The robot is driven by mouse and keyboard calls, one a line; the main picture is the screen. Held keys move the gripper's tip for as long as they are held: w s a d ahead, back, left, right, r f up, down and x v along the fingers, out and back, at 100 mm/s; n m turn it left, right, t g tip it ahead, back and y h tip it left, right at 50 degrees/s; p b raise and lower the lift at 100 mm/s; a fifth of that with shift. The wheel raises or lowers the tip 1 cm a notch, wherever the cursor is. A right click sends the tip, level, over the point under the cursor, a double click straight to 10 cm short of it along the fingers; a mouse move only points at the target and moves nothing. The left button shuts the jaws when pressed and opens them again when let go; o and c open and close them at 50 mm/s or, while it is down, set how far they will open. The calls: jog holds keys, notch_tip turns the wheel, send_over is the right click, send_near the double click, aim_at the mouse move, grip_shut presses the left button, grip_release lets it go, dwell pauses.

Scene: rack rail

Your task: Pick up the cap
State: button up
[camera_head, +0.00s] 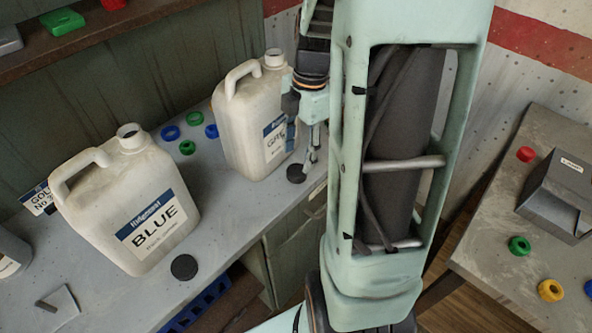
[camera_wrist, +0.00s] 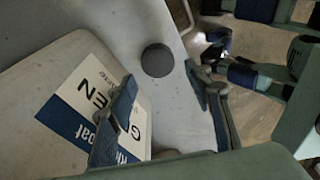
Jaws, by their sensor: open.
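A round black cap (camera_head: 296,173) lies flat on the grey bench beside the jug labelled GREEN, near the bench's front edge. It also shows in the wrist view (camera_wrist: 157,60), beyond and between my fingertips, apart from them. A second black cap (camera_head: 184,267) lies on the bench in front of the BLUE jug. My gripper (camera_head: 309,160) points down just to the right of the GREEN jug, close by the nearer cap. In the wrist view my gripper (camera_wrist: 161,75) is open and empty, one finger overlapping the jug's label. My arm hides part of the scene behind it.
The GREEN jug (camera_head: 254,125) stands very close to my gripper. The BLUE jug (camera_head: 130,205) stands left of it. Blue and green rings (camera_head: 187,147) lie between and behind the jugs. A side table (camera_head: 500,230) at right holds a grey box (camera_head: 560,190) and coloured rings.

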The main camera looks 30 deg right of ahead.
aim_at(297, 170)
notch_tip(297, 170, down, 5)
jog(key=shift+w+a+f, duration=0.1)
jog(key=shift+a+f, duration=0.05)
jog(key=c, duration=0.6)
